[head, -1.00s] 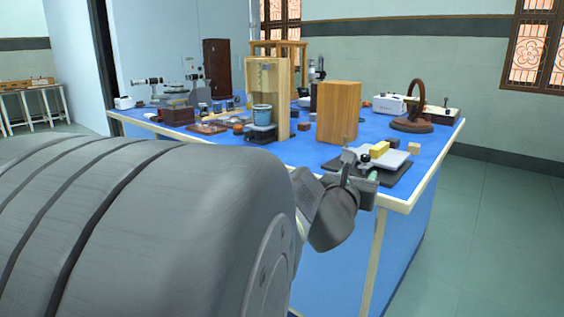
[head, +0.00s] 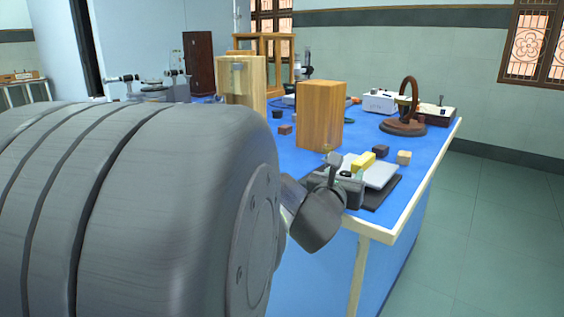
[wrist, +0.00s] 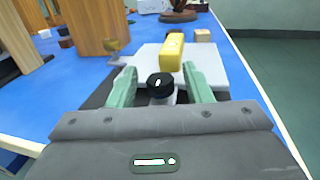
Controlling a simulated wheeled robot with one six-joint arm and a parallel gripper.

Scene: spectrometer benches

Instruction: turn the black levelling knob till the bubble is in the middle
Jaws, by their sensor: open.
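The black levelling knob (wrist: 160,84) stands on a short grey post at the near end of a light grey plate (wrist: 146,56). In the wrist view my gripper (wrist: 162,80) is open, with one green finger on each side of the knob and gaps showing between. A yellow block with a rounded top (wrist: 171,52), perhaps the level, sits on the plate beyond the knob; no bubble can be made out. A brass knob (wrist: 112,47) is at the plate's left corner. In the head view my gripper (head: 338,178) is at the plate's near side, and the plate (head: 378,174) lies over a dark base.
A tall wooden block (head: 320,115) stands behind and left of the plate. A pale small cube (head: 404,157) and a dark one (head: 381,151) lie beyond it. The blue bench's pale edge (head: 375,233) runs close in front. A ring-shaped stand (head: 404,124) is farther back.

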